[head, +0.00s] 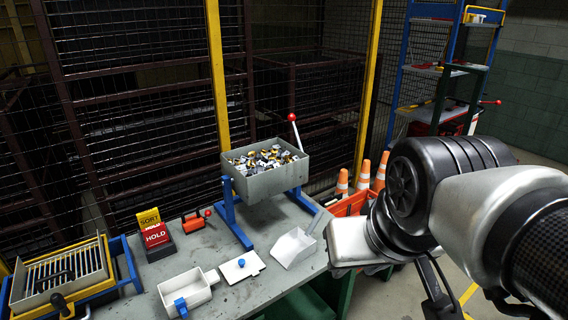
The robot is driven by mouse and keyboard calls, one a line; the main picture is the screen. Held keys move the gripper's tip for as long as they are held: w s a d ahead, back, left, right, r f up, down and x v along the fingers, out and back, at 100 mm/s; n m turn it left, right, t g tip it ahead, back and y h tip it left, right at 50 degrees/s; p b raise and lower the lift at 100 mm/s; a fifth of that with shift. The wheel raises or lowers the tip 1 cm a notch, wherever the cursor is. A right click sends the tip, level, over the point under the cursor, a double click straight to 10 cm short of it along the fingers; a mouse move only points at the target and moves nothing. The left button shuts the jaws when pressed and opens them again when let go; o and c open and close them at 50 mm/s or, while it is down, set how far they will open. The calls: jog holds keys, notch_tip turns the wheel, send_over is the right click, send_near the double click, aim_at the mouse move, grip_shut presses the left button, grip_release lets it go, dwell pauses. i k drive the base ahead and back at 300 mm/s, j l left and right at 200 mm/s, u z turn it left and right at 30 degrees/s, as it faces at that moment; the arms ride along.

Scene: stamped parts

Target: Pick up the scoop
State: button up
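The scoop (292,249) is pale grey, with a flat, wide pan. It lies on the grey table near the right edge, and its handle (314,222) points up and to the right. My arm comes in from the right, and its pale end with my gripper (346,245) is just right of the scoop in the picture, with a small gap between them. The fingers cannot be made out, so whether they are open or shut does not show. Nothing is seen held.
A grey bin of small parts (262,183) stands on a blue frame behind the scoop. A white lidded plate (241,268) and an open box with a blue latch (187,291) lie to its left. Orange cones (364,175) stand beyond the table's right edge.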

aim_at(292, 247)
jog(key=u, duration=0.55)
jog(key=i+l+u, duration=0.1)
jog(key=l+u, duration=0.7)
jog(key=l, duration=0.25)
jog(key=l+u, duration=0.2)
jog(key=l, duration=1.2)
